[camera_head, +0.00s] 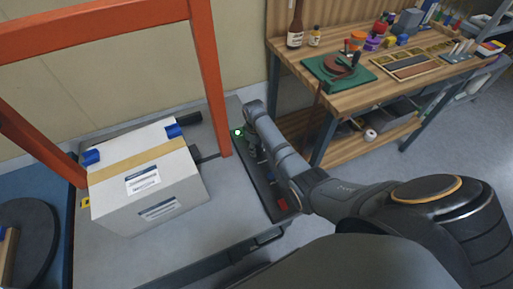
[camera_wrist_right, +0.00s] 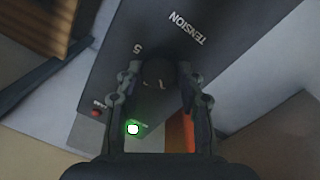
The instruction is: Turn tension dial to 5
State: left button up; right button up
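The tension dial (camera_wrist_right: 158,72) is a dark round knob on a dark panel (camera_wrist_right: 215,60) in the right wrist view. The word TENSION is printed above it, and a 5 stands to its upper left. A small light mark shows on the knob's face. My right gripper (camera_wrist_right: 159,78) has one finger on each side of the dial. The fingers look close to its sides, but contact is unclear. In the head view, the dark panel (camera_head: 262,191) lies along the bench's right side, and my right arm partly hides it and the dial. My left gripper is not in view.
A green light (camera_head: 238,132) glows at the panel's far end; a red part (camera_head: 283,204) is at its near end. A taped white box (camera_head: 185,202) stands left of the panel, beneath an orange frame (camera_head: 210,75). A wooden workbench (camera_head: 345,98) with tools stands at right.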

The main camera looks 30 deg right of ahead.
jog(key=shift+c, duration=1.1)
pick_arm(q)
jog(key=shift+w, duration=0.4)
pick_arm(e)
jog(key=shift+c, duration=0.4)
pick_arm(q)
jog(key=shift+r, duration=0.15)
